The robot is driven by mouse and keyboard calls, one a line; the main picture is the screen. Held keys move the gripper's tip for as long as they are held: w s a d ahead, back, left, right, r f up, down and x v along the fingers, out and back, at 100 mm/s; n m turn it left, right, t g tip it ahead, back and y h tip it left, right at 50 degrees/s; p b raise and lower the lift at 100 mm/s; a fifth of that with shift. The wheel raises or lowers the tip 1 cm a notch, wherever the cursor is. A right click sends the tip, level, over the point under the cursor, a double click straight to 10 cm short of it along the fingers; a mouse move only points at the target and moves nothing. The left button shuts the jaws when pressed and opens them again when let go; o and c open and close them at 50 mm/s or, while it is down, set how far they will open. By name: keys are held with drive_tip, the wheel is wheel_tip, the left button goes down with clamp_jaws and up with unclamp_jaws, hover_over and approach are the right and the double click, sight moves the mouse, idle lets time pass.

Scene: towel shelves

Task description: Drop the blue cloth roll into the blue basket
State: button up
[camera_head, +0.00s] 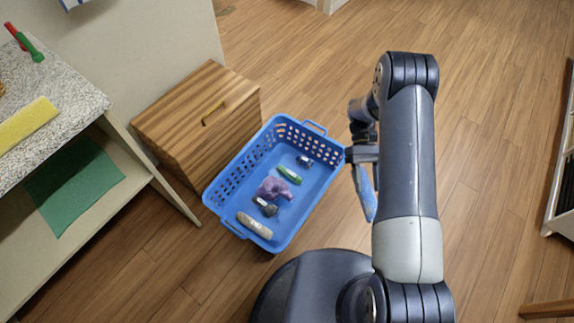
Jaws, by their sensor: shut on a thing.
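The blue basket (222,190) stands on the floor left of my arm, with several small items inside. My gripper (363,158) is at the right of the basket's right rim and points down. It is shut on the blue cloth roll (366,192), which hangs lengthwise below the fingers, outside the basket in this picture. My arm partly hides the gripper, and its fingertips are small here. How high the roll is above the floor I cannot tell.
A speckled-top shelf (75,85) with a yellow cloth (27,122) and a green cloth (75,185) is at far left. Bare wooden floor (290,50) lies behind.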

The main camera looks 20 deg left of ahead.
drive_tip(key=a+f+m+t+y+b, duration=0.2)
drive_tip(key=a+f+m+y+b, duration=0.2)
drive_tip(key=a+f+m+y, duration=0.4)
drive_tip(key=a+f+m+t+y+b, duration=0.2)
drive_tip(key=a+f+m+y+b, duration=0.3)
drive_tip(key=a, duration=0.5)
drive_tip(key=w+a+f+m+t+y+b, duration=0.2)
drive_tip(key=w+a+f+m+t+b, duration=0.7)
drive_tip(key=w+m+t, duration=0.45)
drive_tip(key=shift+m+t, duration=0.25)
drive_tip(key=shift+m, duration=0.2)
drive_tip(key=f+b, duration=0.1)
drive_tip(key=f, duration=0.1)
drive_tip(key=a+f+b, duration=0.1)
drive_tip(key=f, duration=0.2)
drive_tip(key=shift+s+f, duration=0.1)
drive_tip(key=shift+f, duration=0.2)
drive_tip(key=o, duration=1.1)
drive_tip(key=shift+c, duration=0.2)
